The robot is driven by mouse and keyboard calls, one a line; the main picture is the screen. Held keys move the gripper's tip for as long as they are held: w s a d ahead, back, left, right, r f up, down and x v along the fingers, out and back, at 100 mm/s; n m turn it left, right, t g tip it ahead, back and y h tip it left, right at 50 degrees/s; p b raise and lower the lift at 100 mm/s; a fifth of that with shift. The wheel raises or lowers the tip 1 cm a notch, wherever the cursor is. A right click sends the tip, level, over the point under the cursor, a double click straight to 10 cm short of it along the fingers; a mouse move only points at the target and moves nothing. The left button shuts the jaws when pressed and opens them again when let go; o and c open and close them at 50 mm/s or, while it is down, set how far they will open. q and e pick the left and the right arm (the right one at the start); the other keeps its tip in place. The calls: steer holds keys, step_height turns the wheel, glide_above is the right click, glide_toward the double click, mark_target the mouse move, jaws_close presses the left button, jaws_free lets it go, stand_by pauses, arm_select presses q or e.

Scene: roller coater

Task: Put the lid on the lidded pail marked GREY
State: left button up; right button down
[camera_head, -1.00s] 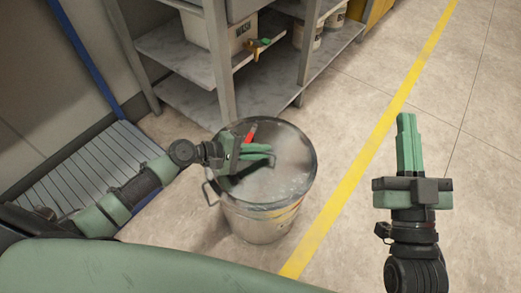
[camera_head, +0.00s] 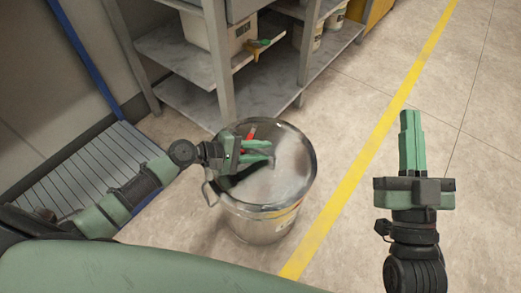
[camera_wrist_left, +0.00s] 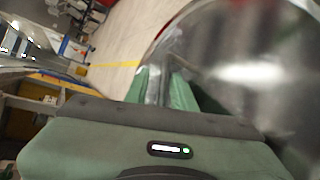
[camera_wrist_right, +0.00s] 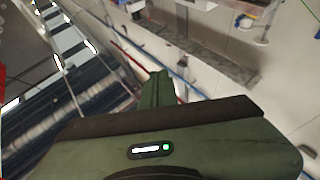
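A round metal pail (camera_head: 258,222) stands on the floor, with a yellow-banded label on its side too small to read. A shiny metal lid (camera_head: 292,168) lies level across its top; I cannot tell whether it is fully seated. My left gripper (camera_head: 272,150) is low over the lid's left half, its fingers apart. In the left wrist view the lid (camera_wrist_left: 255,50) is blurred beside the fingers, and a grey piece, perhaps the lid's handle, shows between them (camera_wrist_left: 158,85). My right gripper (camera_head: 409,115) is shut and empty, over bare floor to the right.
A metal shelf unit (camera_head: 185,60) stands behind the pail, holding a white container with a tap (camera_head: 256,44) and white pails (camera_head: 335,18). A slatted grey platform (camera_head: 75,170) lies to the left. A yellow floor line (camera_head: 365,165) passes right of the pail; floor beyond is clear.

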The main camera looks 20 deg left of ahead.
arm_select(q)
steer(key=shift+s+f, duration=0.2)
steer(key=shift+f, duration=0.15)
